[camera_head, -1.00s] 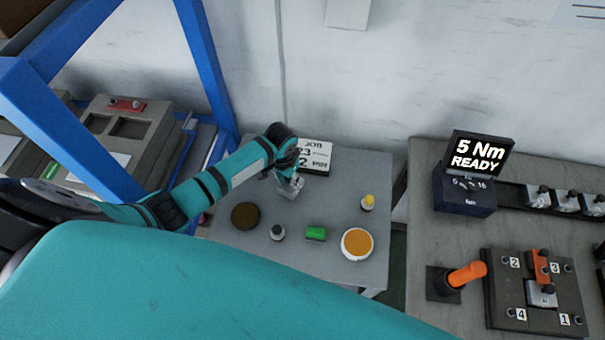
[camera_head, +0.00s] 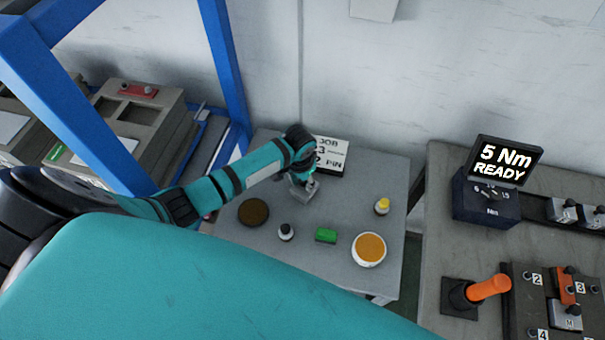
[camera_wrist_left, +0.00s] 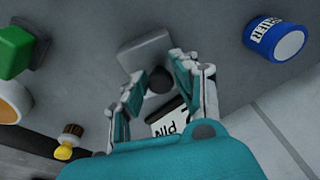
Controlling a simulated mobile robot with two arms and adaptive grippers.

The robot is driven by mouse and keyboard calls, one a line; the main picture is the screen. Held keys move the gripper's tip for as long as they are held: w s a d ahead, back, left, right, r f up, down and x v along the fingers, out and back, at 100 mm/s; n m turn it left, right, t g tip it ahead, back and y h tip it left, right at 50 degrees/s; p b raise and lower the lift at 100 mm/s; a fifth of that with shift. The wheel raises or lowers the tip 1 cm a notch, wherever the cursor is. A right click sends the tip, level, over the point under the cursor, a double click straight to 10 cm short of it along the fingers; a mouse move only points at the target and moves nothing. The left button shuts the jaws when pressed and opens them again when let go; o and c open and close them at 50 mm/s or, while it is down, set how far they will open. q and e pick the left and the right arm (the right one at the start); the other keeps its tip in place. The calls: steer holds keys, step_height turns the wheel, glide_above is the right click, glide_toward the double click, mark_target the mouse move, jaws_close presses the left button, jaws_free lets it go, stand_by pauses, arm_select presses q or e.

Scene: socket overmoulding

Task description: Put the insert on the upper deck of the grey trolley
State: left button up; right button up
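A light grey block (camera_head: 306,192), which I take for the insert, is at the tip of my left gripper (camera_head: 302,178), over the grey tabletop (camera_head: 335,205). In the left wrist view the block (camera_wrist_left: 146,52) shows beyond the fingertips. A dark round knob (camera_wrist_left: 159,80) sits between the two finger pads of the left gripper (camera_wrist_left: 160,78). Whether the pads press on the knob is not clear. The block looks at or close to the table surface. I cannot tell whether this table is the grey trolley. My right gripper is out of view.
A blue can (camera_wrist_left: 275,42) shows in the wrist view. A blue frame (camera_head: 222,75) stands left, a bench (camera_head: 445,235) right.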

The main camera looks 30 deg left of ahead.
mark_target(301, 182)
arm_select(q)
steer(key=shift+o, duration=0.8)
steer(key=r+p, duration=0.4)
steer(key=p, duration=0.1)
steer(key=r+p, duration=0.3)
steer(key=shift+s, duration=0.4)
steer(key=shift+s+r+b, duration=0.2)
steer(key=shift+r, duration=1.1)
steer(key=shift+s+r+b, duration=0.15)
steer(key=shift+r, duration=1.1)
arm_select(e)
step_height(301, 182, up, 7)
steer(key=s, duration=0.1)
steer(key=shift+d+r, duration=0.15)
